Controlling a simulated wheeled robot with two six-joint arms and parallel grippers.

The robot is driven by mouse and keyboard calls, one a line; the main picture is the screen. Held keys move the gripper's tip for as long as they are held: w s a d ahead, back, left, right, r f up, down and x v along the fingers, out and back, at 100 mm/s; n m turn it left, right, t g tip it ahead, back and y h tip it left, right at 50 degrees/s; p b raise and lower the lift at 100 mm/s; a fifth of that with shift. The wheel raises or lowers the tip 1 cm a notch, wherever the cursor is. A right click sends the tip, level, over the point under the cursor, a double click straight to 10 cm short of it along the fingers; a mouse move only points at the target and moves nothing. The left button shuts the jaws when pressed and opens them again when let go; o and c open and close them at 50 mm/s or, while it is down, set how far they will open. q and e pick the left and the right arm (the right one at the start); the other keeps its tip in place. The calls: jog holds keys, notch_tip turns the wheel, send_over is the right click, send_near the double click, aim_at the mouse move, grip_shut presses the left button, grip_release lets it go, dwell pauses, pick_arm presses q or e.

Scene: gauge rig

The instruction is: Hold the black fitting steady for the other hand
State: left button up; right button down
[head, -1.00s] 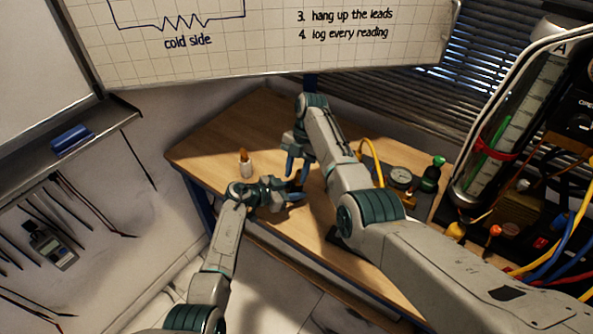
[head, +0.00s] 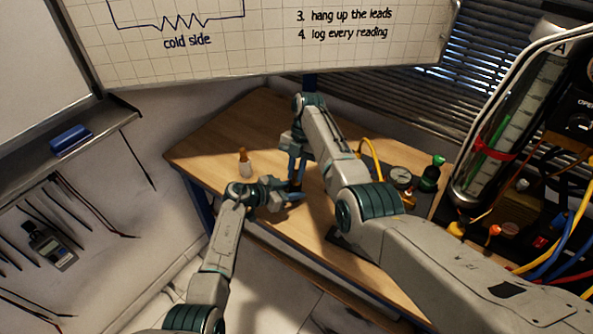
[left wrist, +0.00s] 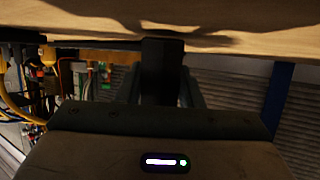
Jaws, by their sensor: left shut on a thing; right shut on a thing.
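The black fitting (left wrist: 160,72) shows in the left wrist view as a dark upright block between my left fingers. My left gripper (head: 293,195) is shut on it, low over the wooden table (head: 225,140). In the head view the fitting is small and mostly hidden by the fingers of both hands. My right gripper (head: 297,178) points down from above, its fingertips close together at the left gripper's tips. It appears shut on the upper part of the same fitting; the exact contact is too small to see.
A small bottle with an orange-brown top (head: 245,163) stands left of the grippers. A round gauge (head: 401,178), a green bottle (head: 431,175) and a yellow hose (head: 372,155) are at the right.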

jog(key=m+y, duration=0.1)
jog(key=m, duration=0.2)
jog(key=shift+t, duration=0.4)
jog(key=shift+d+f+m+t+y, duration=0.1)
jog(key=shift+m+t+y, duration=0.2)
jog(key=shift+m, duration=0.8)
jog(key=m+t, duration=0.1)
jog(key=m, duration=0.2)
jog(key=shift+y, duration=0.3)
jog(key=c, duration=1.7)
grip_release()
